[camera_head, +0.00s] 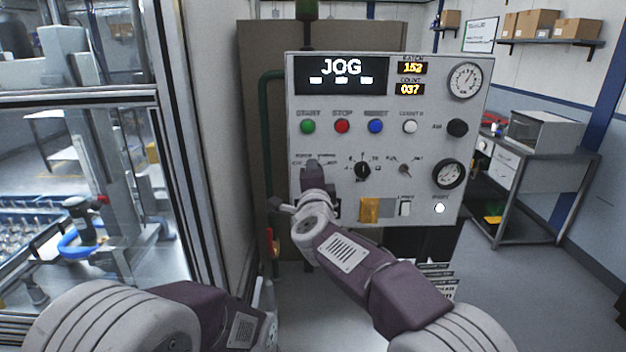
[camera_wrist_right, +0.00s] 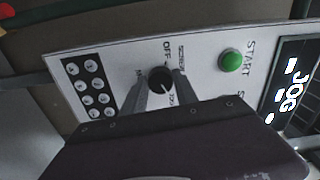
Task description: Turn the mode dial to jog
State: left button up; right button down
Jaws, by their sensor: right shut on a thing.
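The grey control panel (camera_head: 330,108) stands ahead, its screen (camera_head: 341,67) reading JOG in large letters. The mode dial (camera_wrist_right: 160,79) is a round black knob; in the right wrist view its white pointer mark faces the lower right, towards a label that looks like JOG. The OFF label is on the other side of it. My right gripper (camera_wrist_right: 161,90) has its two fingers shut on the sides of the dial. In the head view my right gripper (camera_head: 313,172) hides the dial at the panel's lower left. My left gripper is out of view.
A green start button (camera_head: 308,127) sits above the dial, with red and blue buttons to its right. Another black selector (camera_head: 363,170) is close to the right of my gripper. A yellow cover (camera_head: 369,209) is below. A glazed machine enclosure stands at the left.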

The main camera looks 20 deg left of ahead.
jog(key=shift+f+m, duration=0.1)
jog(key=shift+m, duration=0.4)
dwell(0.3)
jog(key=c, duration=0.9)
grip_release()
jog(key=shift+c, duration=0.2)
jog(key=shift+d, duration=0.1)
